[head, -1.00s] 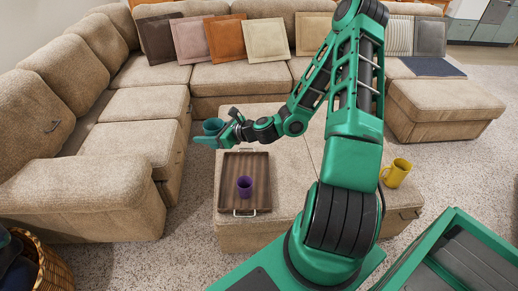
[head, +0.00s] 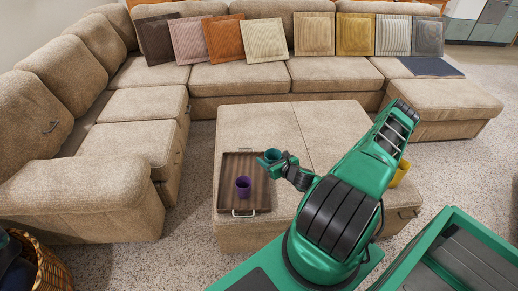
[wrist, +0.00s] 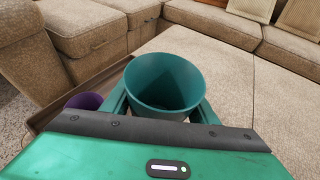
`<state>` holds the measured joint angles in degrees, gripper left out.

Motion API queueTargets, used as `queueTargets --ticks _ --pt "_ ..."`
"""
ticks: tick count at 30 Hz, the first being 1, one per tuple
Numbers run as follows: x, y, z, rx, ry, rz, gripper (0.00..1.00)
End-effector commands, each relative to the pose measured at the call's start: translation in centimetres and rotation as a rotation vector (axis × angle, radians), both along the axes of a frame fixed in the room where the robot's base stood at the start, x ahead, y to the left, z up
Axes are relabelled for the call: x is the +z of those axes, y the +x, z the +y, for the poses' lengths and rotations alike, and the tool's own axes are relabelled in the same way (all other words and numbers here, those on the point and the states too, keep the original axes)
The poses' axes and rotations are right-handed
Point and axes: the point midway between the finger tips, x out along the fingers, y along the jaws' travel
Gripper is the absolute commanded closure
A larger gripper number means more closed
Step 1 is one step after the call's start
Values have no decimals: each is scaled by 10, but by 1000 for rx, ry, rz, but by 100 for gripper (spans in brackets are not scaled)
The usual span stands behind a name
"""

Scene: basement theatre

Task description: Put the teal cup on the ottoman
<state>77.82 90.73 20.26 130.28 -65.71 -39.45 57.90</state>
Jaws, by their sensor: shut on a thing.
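The teal cup (head: 273,155) is upright between the fingers of my gripper (head: 268,162), which is shut on it. In the wrist view the open, empty-looking cup (wrist: 165,85) sits between the two green fingers. The ottoman (head: 310,125) is a large beige upholstered block in the middle. In the head view, the cup shows over the ottoman near the right edge of the wooden tray (head: 232,165). I cannot tell exactly how high the cup is above the top.
A purple cup (head: 243,186) stands on the tray. A yellow mug (head: 400,172) is partly hidden behind my arm at the ottoman's right. The ottoman's back and middle are bare. A sectional sofa (head: 130,115) surrounds it; a wicker basket (head: 48,265) stands front left.

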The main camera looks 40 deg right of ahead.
Motion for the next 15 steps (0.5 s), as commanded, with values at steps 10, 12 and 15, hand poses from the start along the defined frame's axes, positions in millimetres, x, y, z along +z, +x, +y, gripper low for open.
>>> queueTargets --ticks 10,12,15 --pt "-34 -24 -22 -75 -5 -1 68" --pt "-40 -24 -32 -76 -7 -2 68" --pt "-51 -24 -51 -75 -9 -1 68"
